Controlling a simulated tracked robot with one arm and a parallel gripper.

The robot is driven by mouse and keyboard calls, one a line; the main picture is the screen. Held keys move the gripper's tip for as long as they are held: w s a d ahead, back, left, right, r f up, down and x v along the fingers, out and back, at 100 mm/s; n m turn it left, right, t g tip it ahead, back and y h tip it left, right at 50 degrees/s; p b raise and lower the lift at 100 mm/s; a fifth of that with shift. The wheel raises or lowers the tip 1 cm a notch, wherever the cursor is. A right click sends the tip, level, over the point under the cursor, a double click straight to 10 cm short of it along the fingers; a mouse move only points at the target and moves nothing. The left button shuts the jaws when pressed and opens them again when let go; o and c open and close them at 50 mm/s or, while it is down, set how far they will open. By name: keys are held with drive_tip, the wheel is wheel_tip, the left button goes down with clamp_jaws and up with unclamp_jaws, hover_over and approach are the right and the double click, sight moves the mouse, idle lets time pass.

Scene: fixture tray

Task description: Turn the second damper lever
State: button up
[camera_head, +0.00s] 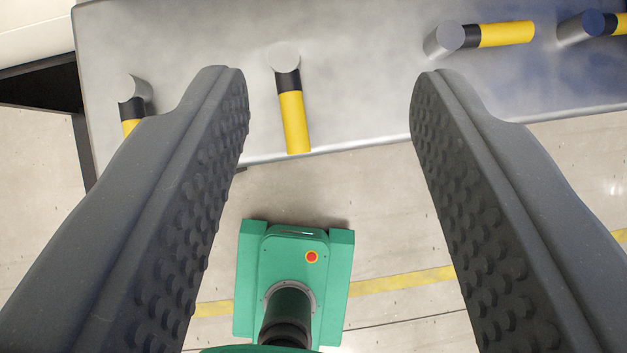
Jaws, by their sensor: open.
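My gripper (328,95) is open, its two dark, studded fingers spread wide over the front edge of a grey metal tray (350,70). Several damper levers stand on the tray, each a grey round post with a black and yellow handle. The second lever from the left (294,120) shows between the fingertips, nearer the left one, with its handle pointing down the picture. The leftmost lever (131,105) is partly hidden by the left finger. The third lever (505,34) has its handle pointing right. A fourth lever (597,25) is cut off at the right edge.
My green base shows below on the pale floor (400,220), which has a yellow line (405,283). The tray's front edge runs just beyond the second lever's handle end. Bare tray surface lies between the second and third levers.

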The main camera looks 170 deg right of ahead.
wheel_tip(320, 180, down, 2)
drive_tip(key=w+g+p, duration=0.2)
drive_tip(key=g+p, duration=0.2)
drive_tip(key=p, duration=0.2)
drive_tip(key=n+g+y+p, duration=0.2)
drive_tip(key=g+p, duration=0.2)
drive_tip(key=p, duration=0.3)
approach(301, 149)
drive_tip(key=x, duration=0.9)
clamp_jaws()
